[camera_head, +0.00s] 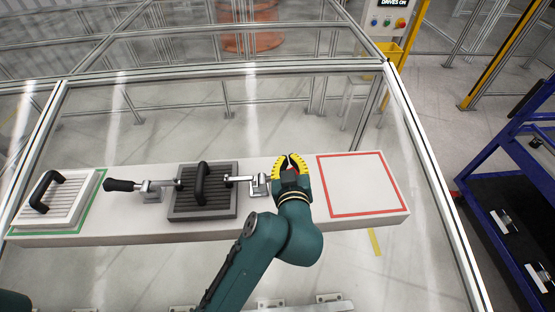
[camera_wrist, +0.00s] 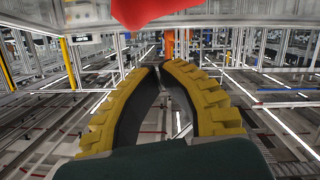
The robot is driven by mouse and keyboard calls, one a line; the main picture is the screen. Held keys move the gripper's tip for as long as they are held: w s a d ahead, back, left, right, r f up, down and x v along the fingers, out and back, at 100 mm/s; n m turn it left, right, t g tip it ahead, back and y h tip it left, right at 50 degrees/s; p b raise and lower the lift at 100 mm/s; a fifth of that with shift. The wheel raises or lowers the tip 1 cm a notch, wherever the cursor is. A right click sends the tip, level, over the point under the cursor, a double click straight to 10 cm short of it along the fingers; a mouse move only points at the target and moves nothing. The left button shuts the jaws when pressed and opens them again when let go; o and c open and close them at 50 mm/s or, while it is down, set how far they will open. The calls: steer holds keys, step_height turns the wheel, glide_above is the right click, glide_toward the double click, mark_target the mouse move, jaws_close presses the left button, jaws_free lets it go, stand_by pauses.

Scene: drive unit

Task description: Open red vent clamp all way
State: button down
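The dark grey vent (camera_head: 187,206) with a black handle lies on the white bench, with a clamp at each side. The right clamp (camera_head: 258,184) is metal and reaches toward the vent's right edge. Its far part is hidden by my gripper (camera_head: 288,164), which is right of it. A bit of red shows at my fingers. In the wrist view, a red piece (camera_wrist: 160,10), likely the clamp handle, is at the top edge, above my yellow fingers (camera_wrist: 158,68). Their tips are close together, with nothing seen between them. Contact with the red piece cannot be told.
The left clamp (camera_head: 143,188) has a black handle. A white vent (camera_head: 55,200) sits in a green outline at the bench's left end. A red outline (camera_head: 322,187) on the right encloses empty bench. Clear panels and metal frames surround the bench.

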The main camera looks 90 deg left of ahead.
steer(key=b+v, duration=0.4)
steer(key=v, duration=0.6)
steer(key=shift+s+r, duration=0.15)
steer(key=shift+r, duration=0.2)
steer(key=w+d+r+m+t+h+p, duration=0.1)
steer(key=w+d+r+m+t+p, duration=0.15)
steer(key=w+d+r+t, duration=0.6)
steer(key=w+d+r+m+t+h+p, duration=0.25)
steer(key=w+d+r+m, duration=0.2)
steer(key=w+d, duration=0.5)
steer(key=w+d+r+m+t+h, duration=0.1)
steer(key=d+r+m+t+h, duration=0.4)
steer(key=d, duration=0.5)
steer(key=w+d+r+m+t+h, duration=0.1)
steer(key=d+r+m+t+h, duration=0.5)
steer(key=d+r+m, duration=0.3)
steer(key=d+r+h, duration=0.1)
steer(key=d, duration=0.1)
steer(key=shift+w+d+r+p, duration=0.2)
steer(key=shift+w+d+p, duration=0.1)
steer(key=shift+d, duration=0.05)
